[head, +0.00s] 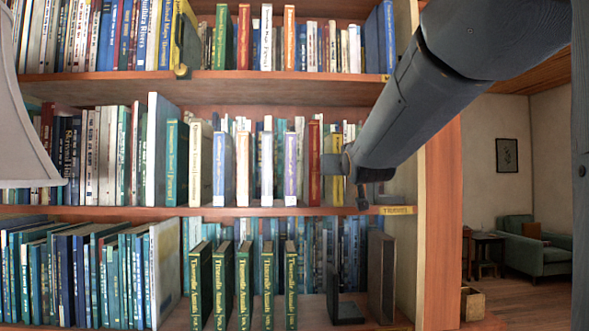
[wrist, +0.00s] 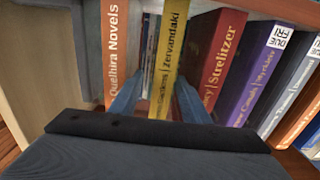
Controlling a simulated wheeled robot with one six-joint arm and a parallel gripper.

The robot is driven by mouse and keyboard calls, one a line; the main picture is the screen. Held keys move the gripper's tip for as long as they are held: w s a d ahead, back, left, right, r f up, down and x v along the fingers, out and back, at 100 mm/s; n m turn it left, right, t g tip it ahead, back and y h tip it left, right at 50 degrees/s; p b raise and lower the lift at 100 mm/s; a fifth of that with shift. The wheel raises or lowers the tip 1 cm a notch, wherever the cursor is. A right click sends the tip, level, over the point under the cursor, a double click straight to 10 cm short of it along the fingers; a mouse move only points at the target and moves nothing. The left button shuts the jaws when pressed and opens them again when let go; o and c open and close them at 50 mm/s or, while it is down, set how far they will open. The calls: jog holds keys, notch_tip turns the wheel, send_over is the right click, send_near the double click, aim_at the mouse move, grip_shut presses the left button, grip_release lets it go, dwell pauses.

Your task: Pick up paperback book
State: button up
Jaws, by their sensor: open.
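Several books stand upright on the middle shelf, and I cannot tell for sure which one is the paperback. A thin yellow book (wrist: 168,62) lettered "Zervandaki" stands between the two blue fingers of my gripper (wrist: 158,100) in the wrist view. The fingers are apart, one on each side of its lower spine; I cannot tell whether they touch it. In the head view my gripper (head: 348,167) is at the right part of the middle shelf, over the yellow book (head: 337,138), which it partly hides.
A red book (wrist: 220,65) and a purple book (wrist: 258,85) stand on one side of the yellow one, an orange book (wrist: 115,50) on the other. The shelf's side panel (head: 404,240) is close by. Green books (head: 245,280) stand on the shelf below. A lampshade (head: 22,120) is at far left.

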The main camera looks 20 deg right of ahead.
jog(key=p+x, duration=0.2)
jog(key=x, duration=0.2)
jog(key=shift+w, duration=0.3)
grip_shut()
jog(key=shift+r, duration=0.15)
